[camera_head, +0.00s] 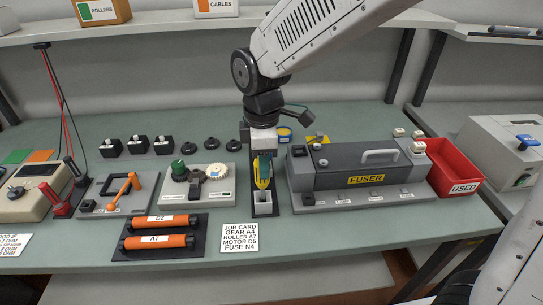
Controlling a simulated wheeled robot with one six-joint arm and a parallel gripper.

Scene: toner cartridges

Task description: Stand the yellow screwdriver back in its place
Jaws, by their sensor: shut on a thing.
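The yellow screwdriver (262,178) is upright below my gripper (264,157), in the middle of the bench. My gripper points straight down and is shut on the upper part of the screwdriver. A small pale square holder (263,209) stands on a dark base directly below the screwdriver. The screwdriver's lower end is at or just above the holder's opening. I cannot tell whether it is inside. My fingers hide part of the handle.
A grey fuser unit (340,172) stands close on the right, with a red USED bin (452,168) beyond it. A panel with a green knob and gear (200,188) is close on the left. Orange rollers (158,232) and a job card (252,239) lie in front.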

